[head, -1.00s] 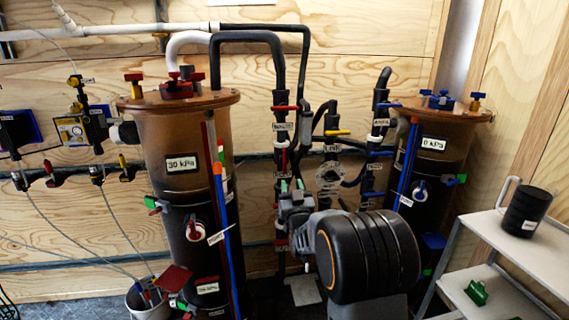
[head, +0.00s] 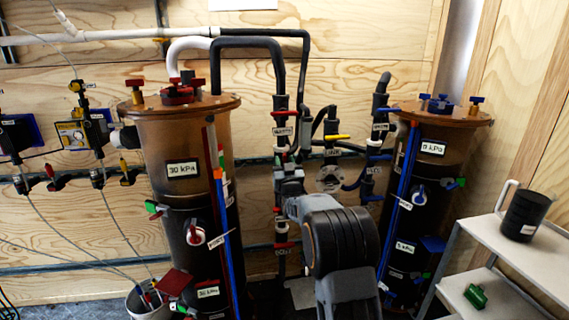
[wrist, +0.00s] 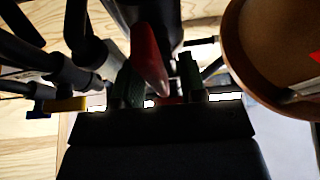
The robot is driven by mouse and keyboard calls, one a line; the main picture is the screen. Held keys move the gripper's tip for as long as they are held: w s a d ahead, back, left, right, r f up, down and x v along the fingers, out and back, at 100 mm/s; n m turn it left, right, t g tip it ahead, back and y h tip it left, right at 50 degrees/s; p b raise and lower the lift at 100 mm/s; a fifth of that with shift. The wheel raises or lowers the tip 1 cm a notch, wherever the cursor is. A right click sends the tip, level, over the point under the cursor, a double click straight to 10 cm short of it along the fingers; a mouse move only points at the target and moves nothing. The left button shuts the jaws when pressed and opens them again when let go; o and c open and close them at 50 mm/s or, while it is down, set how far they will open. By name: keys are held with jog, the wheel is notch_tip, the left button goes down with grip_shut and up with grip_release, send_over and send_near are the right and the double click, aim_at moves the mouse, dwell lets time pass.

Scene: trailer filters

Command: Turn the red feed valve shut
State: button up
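The upper red valve handle (head: 283,113) lies across a dark vertical pipe just right of the large left tank, above a white label that is too small to read. My gripper (head: 290,160) is raised in front of that pipe, below the handle. In the wrist view a red lever (wrist: 150,58) points down toward the gap between my two green-padded fingers (wrist: 160,88). The fingers stand apart. Whether they touch the lever is not clear, and the dark gripper body hides what lies below.
The left tank (head: 172,135) and right tank (head: 448,150) flank the pipes. A yellow-handled valve (head: 337,137) and blue-handled valve (head: 379,154) are close on the right. A lower red handle (head: 284,245) is on the same pipe. A shelf cart (head: 510,238) stands at right.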

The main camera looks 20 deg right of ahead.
jog(key=shift+c, duration=0.3)
grip_shut()
jog(key=shift+f+b, duration=0.1)
jog(key=shift+b, duration=0.3)
jog(key=m+h+b, duration=0.2)
jog(key=m, duration=0.1)
jog(key=shift+d+f, duration=0.1)
jog(key=shift+f, duration=0.05)
jog(key=shift+s+d+f+m+g+h+b, duration=0.15)
jog(key=shift+m+g+h, duration=0.75)
jog(key=shift+m, duration=2.25)
jog(key=shift+w+d+f+m+g+h+b, duration=0.15)
jog(key=shift+m+g+h, duration=0.3)
jog(key=shift+m+g, duration=1.9)
jog(key=shift+s+d+m+g+h+b, duration=0.2)
jog(key=shift+m+h, duration=0.45)
jog(key=shift+m, duration=3.35)
jog(key=shift+w+m, duration=0.1)
jog(key=shift+m, duration=0.2)
jog(key=shift+o, duration=0.3)
grip_release()
jog(key=shift+f, duration=0.1)
